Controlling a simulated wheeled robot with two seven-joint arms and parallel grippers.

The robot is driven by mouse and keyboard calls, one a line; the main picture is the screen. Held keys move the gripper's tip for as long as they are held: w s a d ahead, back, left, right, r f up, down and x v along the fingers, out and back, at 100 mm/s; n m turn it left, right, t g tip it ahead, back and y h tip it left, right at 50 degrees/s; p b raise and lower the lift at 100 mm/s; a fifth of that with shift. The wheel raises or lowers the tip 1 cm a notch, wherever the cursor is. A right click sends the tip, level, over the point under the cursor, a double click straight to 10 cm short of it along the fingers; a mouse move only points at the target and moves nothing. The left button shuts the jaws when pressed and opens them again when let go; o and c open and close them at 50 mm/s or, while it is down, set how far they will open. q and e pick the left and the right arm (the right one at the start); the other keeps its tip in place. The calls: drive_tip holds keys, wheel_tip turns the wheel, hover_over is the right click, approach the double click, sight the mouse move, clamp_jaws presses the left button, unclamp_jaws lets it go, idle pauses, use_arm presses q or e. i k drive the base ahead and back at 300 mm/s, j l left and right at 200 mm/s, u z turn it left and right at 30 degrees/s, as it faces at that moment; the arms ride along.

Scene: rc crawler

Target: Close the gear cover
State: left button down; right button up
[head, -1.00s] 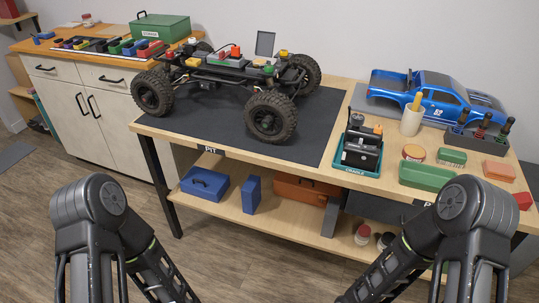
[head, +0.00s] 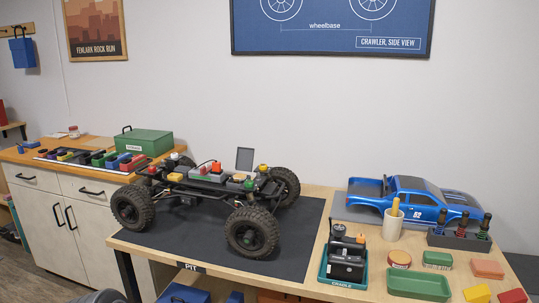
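The crawler chassis (head: 205,185) stands on its black wheels on a dark mat (head: 200,240), with its body shell off. A thin grey square flap (head: 245,159) stands upright, open, at the chassis's far side near the rear right wheel; it looks like the gear cover. Grey, yellow, red and orange parts sit along the chassis top in front of it. The flap's hinge and whatever lies under it are too small or hidden to make out. Neither of my grippers is in view.
A blue truck body (head: 415,196) lies at the back right. A black device stands in a teal cradle tray (head: 343,272) right of the mat. A cup (head: 393,223), a shock stand (head: 460,240) and a green tray (head: 418,285) are further right. The mat's front is clear.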

sight(245, 156)
drive_tip(key=j+z, duration=0.35)
drive_tip(key=i+j+z, duration=0.1)
drive_tip(key=j+z, duration=0.15)
drive_tip(key=z, duration=0.15)
drive_tip(key=j+z, duration=0.45)
drive_tip(key=j, duration=0.35)
drive_tip(key=k+j, duration=0.15)
drive_tip(key=j, duration=0.35)
drive_tip(key=k+j+z, duration=0.15)
drive_tip(key=j, duration=0.75)
drive_tip(key=k+j+z, duration=0.15)
drive_tip(key=j, duration=0.3)
